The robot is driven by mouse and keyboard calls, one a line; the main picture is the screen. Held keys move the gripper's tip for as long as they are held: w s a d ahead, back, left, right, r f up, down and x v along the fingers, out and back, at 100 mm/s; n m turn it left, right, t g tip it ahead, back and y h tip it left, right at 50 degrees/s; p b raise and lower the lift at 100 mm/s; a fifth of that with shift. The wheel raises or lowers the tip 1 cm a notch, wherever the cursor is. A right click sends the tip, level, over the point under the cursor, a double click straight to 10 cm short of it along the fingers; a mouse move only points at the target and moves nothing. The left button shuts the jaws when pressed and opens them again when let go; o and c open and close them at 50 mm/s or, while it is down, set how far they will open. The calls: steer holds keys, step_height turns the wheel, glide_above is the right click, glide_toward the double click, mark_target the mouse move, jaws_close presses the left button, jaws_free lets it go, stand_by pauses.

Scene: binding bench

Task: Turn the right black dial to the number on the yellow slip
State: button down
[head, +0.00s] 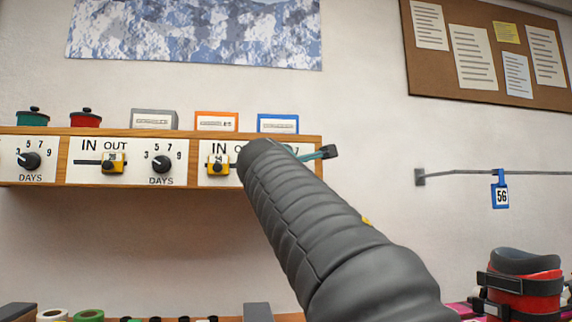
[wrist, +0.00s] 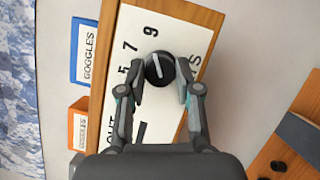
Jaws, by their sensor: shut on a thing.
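The right black dial (wrist: 155,68) sits between the two fingers of my gripper (wrist: 160,80) in the wrist view, and the gripper is shut on it. That view is turned on its side. The dial's white pointer line points up and slightly left in the picture, towards the side of the 7 and 9; its exact setting is hard to tell. In the head view my arm hides this dial and most of its panel. A yellow slip (head: 507,33) is pinned to the corkboard (head: 552,20); its writing is too small to read.
Another black dial (head: 161,165) and one at far left (head: 29,161) are on the same wooden rack (head: 200,133). Yellow sliders (head: 113,169) sit beside them. Labelled boxes (head: 278,123) stand on top. A rail with a blue 56 tag (head: 501,195) is at right.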

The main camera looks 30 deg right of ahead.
stand_by(0.3)
steer(key=c, duration=0.8)
jaws_free()
steer(key=shift+s, duration=0.1)
steer(key=v, duration=1.1)
steer(key=shift+s+a, duration=0.2)
steer(key=shift+s, duration=0.15)
